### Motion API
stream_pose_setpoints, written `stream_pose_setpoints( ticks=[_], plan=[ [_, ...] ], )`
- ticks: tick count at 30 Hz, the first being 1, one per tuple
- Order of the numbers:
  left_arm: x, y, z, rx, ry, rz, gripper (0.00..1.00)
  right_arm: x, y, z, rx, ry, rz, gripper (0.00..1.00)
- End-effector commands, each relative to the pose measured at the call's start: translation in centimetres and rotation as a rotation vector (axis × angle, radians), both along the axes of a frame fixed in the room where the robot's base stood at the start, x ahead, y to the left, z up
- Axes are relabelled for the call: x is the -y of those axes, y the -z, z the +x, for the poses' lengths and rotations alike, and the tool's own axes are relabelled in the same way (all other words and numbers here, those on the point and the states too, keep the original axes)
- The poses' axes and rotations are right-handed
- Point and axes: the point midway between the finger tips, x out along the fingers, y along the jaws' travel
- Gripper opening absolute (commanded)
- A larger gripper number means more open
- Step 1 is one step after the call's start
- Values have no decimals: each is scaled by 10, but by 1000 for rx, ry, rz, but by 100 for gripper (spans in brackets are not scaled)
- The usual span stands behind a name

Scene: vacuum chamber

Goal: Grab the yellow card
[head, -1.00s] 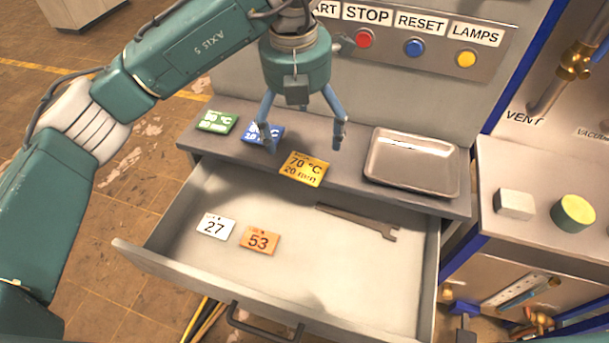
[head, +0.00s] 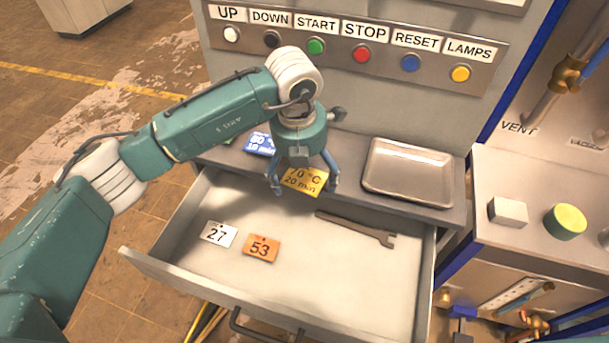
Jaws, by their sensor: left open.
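The yellow card (head: 303,181) reads 70 °C, 20 min. It lies on the grey ledge above the open drawer, its front edge at or slightly over the ledge's edge. My left gripper (head: 304,188) is open and points down, with one finger at each side of the card. I cannot tell whether the fingertips touch the card or hover above it. The gripper's body hides the card's back part. My right gripper is not in view.
A blue card (head: 259,144) and a mostly hidden green card lie left on the ledge; a metal tray (head: 410,196) stands right. The open drawer (head: 330,283) holds a white card (head: 218,234), an orange card (head: 261,248) and a wrench (head: 355,228). Panel buttons are behind.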

Motion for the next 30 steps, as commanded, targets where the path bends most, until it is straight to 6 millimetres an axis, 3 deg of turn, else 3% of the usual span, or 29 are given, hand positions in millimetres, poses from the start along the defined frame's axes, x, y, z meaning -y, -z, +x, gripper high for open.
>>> stream_pose_setpoints(
  ticks=[4,5,12,23,30],
  plan=[
    [0,0,0,0,0,0,93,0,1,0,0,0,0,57],
    [0,0,0,0,0,0,89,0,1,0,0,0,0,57],
    [0,0,0,0,0,0,42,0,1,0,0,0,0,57],
    [0,-3,0,1,0,0,42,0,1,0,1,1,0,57],
    [0,-28,1,5,1,-1,42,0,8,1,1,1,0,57]
  ],
)
